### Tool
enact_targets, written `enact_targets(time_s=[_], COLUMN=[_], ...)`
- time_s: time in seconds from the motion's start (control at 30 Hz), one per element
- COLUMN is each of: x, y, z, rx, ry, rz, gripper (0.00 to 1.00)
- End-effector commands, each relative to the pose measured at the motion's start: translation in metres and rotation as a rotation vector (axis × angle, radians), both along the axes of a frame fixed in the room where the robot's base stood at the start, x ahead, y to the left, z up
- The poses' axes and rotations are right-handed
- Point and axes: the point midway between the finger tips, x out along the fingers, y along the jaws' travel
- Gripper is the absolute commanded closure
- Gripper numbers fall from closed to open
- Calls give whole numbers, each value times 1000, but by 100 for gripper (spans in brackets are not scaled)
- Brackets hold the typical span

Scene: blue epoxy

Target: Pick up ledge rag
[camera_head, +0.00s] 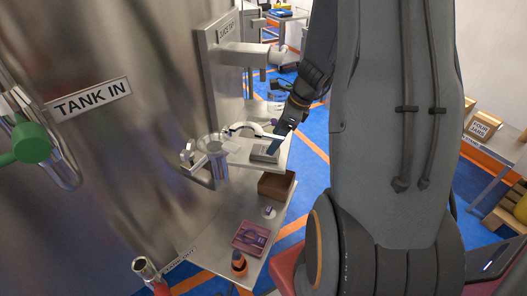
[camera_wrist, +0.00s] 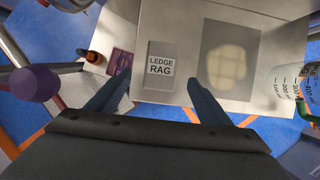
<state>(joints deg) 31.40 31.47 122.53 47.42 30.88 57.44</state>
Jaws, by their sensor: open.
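The ledge rag looks to be the rounded beige checked cloth (camera_wrist: 227,67). It lies on a dark grey square on the pale ledge (camera_wrist: 262,97) in the wrist view. A grey plate labelled "LEDGE RAG" (camera_wrist: 160,66) is left of it. My gripper (camera_wrist: 159,80) is open and empty, its fingers spread on either side of the label plate's near end, with the cloth beyond the right finger. In the head view my gripper (camera_head: 277,145) is over the ledge (camera_head: 240,157), by a grey piece; the cloth cannot be made out there.
A graduated beaker (camera_wrist: 307,80) stands at the ledge's right in the wrist view. A purple round knob (camera_wrist: 36,83) is at the left. The steel tank (camera_head: 110,150) borders the left.

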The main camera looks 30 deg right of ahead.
Motion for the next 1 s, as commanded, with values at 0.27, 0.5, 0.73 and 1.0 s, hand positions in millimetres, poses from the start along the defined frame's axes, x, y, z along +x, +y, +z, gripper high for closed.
enact_targets(time_s=[0.27,0.5,0.73,1.0], x=[8,16,19,18], y=[10,18,19,19], z=[-23,-48,-53,-53], rx=[1,0,0,-1], ry=[4,2,0,0], rz=[0,2,1,1], gripper=[27,27,27,54])
